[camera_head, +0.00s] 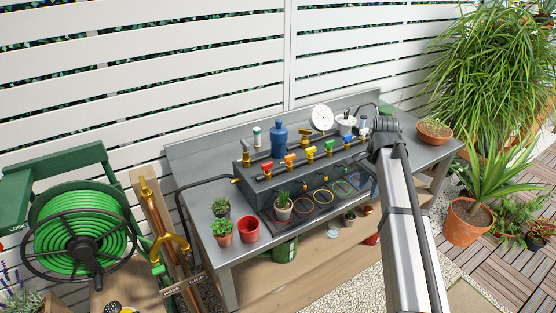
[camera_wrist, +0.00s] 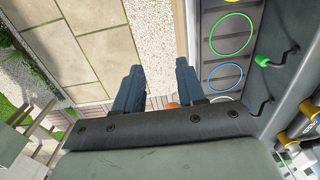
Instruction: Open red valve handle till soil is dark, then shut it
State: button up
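The red valve handle (camera_head: 267,167) sits at the left end of the row of coloured handles on the grey manifold box (camera_head: 250,184). A small potted plant (camera_head: 283,208) stands on the tray in front of the box's left part; its soil is too small to judge light or dark. My gripper (camera_wrist: 158,88) shows in the wrist view with its two dark fingers apart and nothing between them. In the head view my arm hides most of it, at the right end of the box, well away from the red handle. The wrist view does not show the red handle.
Orange (camera_head: 290,160), yellow (camera_head: 310,153), green (camera_head: 330,147) and blue (camera_head: 347,138) handles stand right of the red one. A blue bottle (camera_head: 279,140) and a gauge (camera_head: 321,118) rise behind. A red pot (camera_head: 248,230) stands at the bench's front left.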

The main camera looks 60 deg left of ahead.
jog(key=s+a+r, duration=1.1)
jog(key=s+a, duration=0.2)
jog(key=a, duration=0.1)
send_near(267, 163)
notch_tip(267, 163, down, 9)
jog(key=shift+r, duration=0.15)
jog(key=shift+c, duration=0.3)
grip_shut()
